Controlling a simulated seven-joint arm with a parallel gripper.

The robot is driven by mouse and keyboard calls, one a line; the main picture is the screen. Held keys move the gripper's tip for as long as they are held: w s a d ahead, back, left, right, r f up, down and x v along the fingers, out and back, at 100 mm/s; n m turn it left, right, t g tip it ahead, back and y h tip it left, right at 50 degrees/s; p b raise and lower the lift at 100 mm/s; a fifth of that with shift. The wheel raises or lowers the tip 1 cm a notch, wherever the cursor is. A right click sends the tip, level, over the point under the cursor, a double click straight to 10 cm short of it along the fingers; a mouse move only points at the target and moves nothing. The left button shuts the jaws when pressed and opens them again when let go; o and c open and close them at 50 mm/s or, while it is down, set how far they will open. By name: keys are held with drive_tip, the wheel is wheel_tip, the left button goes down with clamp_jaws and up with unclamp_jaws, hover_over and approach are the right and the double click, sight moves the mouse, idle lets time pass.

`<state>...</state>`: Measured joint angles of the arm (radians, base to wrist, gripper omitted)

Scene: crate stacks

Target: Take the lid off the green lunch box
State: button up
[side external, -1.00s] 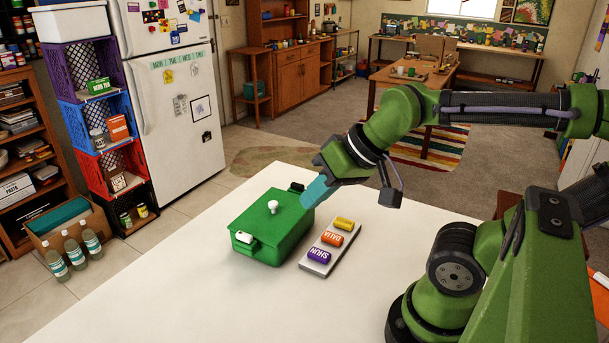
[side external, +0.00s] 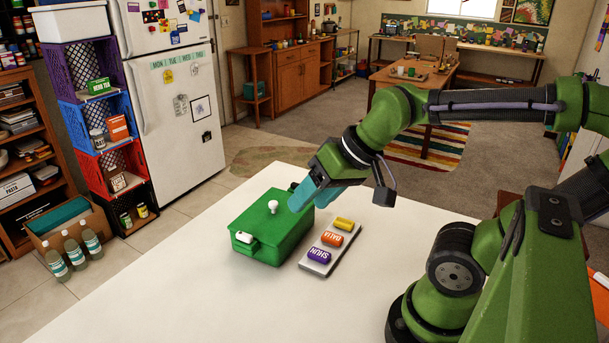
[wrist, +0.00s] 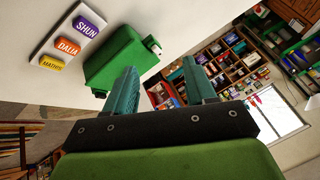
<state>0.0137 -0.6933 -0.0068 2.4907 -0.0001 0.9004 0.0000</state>
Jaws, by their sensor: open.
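The green lunch box (side external: 262,248) stands on the white table with its lid (side external: 255,211) on. A white knob (side external: 274,206) stands up from the lid, and a white latch (side external: 244,238) sits on the front side. My gripper (side external: 301,199) has teal fingers, open and empty, just right of the knob, by the lid's right side in the picture. I cannot tell whether they touch the lid. In the wrist view the box (wrist: 112,60) shows beyond the left finger, with the white latch (wrist: 154,45) at its right end.
A grey board (side external: 316,257) with purple, orange and yellow name tags lies close to the box's right. The table (side external: 200,300) is clear in front of the box. Stacked crates (side external: 98,110) and a fridge stand beyond the table on the left.

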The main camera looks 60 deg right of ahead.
drive_tip(key=w+d+m+g, duration=0.2)
drive_tip(key=w+d+m, duration=0.25)
drive_tip(key=w, duration=0.25)
wheel_tip(320, 180, up, 2)
drive_tip(key=m+g, duration=0.4)
drive_tip(key=m, duration=1.4)
hover_over(273, 202)
drive_tip(key=s+d, duration=0.2)
drive_tip(key=shift+n+h, duration=0.25)
drive_tip(key=shift+h, duration=0.05)
drive_tip(key=f, duration=0.5)
drive_tip(key=w+a+f, duration=0.1)
drive_tip(key=f, duration=1)
drive_tip(key=shift+w+a+f, duration=0.15)
drive_tip(key=shift+w+a, duration=0.2)
drive_tip(key=shift+a, duration=0.05)
drive_tip(key=shift+c, duration=0.4)
clamp_jaws()
